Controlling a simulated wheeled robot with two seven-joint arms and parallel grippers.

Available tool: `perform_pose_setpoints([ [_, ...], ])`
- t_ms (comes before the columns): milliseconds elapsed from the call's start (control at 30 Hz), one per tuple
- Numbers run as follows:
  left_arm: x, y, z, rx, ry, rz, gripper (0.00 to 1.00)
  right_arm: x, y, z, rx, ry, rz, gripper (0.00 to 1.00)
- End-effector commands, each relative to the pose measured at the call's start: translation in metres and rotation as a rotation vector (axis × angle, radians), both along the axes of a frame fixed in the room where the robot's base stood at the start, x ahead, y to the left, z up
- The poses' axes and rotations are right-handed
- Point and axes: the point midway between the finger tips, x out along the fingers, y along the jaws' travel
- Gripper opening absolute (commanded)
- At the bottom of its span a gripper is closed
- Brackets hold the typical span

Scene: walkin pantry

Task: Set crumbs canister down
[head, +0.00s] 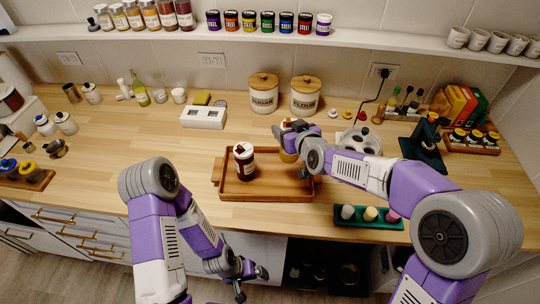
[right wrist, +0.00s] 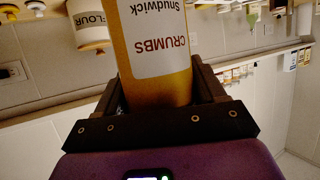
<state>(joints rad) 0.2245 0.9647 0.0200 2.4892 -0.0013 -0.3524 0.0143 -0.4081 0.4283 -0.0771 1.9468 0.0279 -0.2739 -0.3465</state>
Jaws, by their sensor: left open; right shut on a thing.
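The crumbs canister (right wrist: 158,50) is golden with a white label reading CRUMBS, seen upside down in the right wrist view. My right gripper (right wrist: 165,95) is shut on it, one finger on each side. In the head view the canister (head: 288,156) is partly hidden by my right gripper (head: 290,138), over the right part of the wooden tray (head: 262,189). I cannot tell whether its base touches the tray. A dark jar with a white label (head: 244,163) stands in the tray's left part. My left gripper (head: 246,276) is open and empty, low in front of the counter.
Sugar (head: 264,94) and flour (head: 305,96) canisters stand behind the tray. A white plate-like holder (head: 359,140) and a dark green stand (head: 424,145) are to the right. Counter left of the tray is clear.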

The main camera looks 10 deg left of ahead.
Motion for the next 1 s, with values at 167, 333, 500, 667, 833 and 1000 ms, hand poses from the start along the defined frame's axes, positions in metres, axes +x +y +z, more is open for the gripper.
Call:
perform_pose_setpoints([
  [167,-0.001,0.0,-0.005,0.0,0.002,0.0,0.98,-0.001,0.0,-0.02,0.0,0.003,0.001,0.33],
  [333,-0.001,0.0,-0.012,0.0,0.002,0.0,0.98,-0.001,0.0,-0.051,0.001,0.001,0.001,0.33],
  [500,-0.001,0.0,-0.014,0.0,0.002,0.0,0.98,-0.001,0.0,-0.064,0.002,-0.001,0.001,0.33],
  [667,-0.001,0.0,-0.017,0.0,0.002,0.0,0.98,-0.001,0.0,-0.084,0.001,0.001,0.001,0.33],
  [833,-0.001,0.0,-0.02,0.0,0.002,0.0,0.98,-0.001,0.0,-0.1,0.002,-0.001,0.001,0.33],
  [1000,-0.001,0.0,-0.019,0.0,0.002,-0.001,0.98,-0.001,0.0,-0.099,0.002,-0.003,0.001,0.33],
])
